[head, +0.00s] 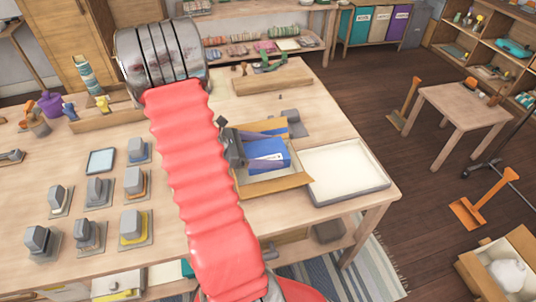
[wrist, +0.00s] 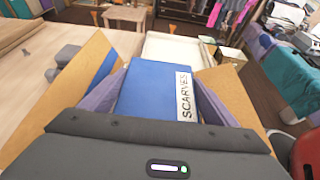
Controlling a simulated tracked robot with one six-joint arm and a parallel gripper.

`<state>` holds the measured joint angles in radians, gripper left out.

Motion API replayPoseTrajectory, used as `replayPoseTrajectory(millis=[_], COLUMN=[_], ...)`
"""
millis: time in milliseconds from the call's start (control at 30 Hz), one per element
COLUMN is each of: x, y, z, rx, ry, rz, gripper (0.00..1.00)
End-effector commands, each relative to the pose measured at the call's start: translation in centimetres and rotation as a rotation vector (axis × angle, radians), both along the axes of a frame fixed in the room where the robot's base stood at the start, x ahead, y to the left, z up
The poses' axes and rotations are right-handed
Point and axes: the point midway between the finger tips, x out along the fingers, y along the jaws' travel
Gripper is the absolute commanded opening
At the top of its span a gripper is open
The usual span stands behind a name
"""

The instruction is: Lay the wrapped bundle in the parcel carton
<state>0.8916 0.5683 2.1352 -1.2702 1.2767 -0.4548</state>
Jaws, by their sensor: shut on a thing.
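The wrapped bundle is a blue block (head: 268,157) with a white label. In the wrist view the bundle (wrist: 150,92) shows the word SCARVES. My gripper (head: 281,147) is shut on it, with a purple finger along each side; the gripper also shows in the wrist view (wrist: 160,84). The parcel carton (head: 284,186) is brown and open, with flaps spread; one flap shows in the wrist view (wrist: 70,82). The bundle appears within the carton's walls. I cannot tell whether it touches the bottom. Another blue patch shows beside the far finger.
A shallow cream tray (head: 345,172) stands right of the carton, near the table's edge. Several grey blocks on small plates stand at the left. A wooden rack (head: 272,77) lies behind. My red sleeved arm hides the table's middle.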

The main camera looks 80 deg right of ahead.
Motion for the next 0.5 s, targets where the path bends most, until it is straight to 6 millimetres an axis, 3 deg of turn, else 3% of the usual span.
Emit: replayPoseTrajectory(millis=[200,500], x=[0.0,0.1], y=[0.0,0.0], z=[-1.9,-2.0], rx=[0.0,-0.001], ry=[0.001,0.0], rz=[0.001,0.002], gripper=[0.54,0.54])
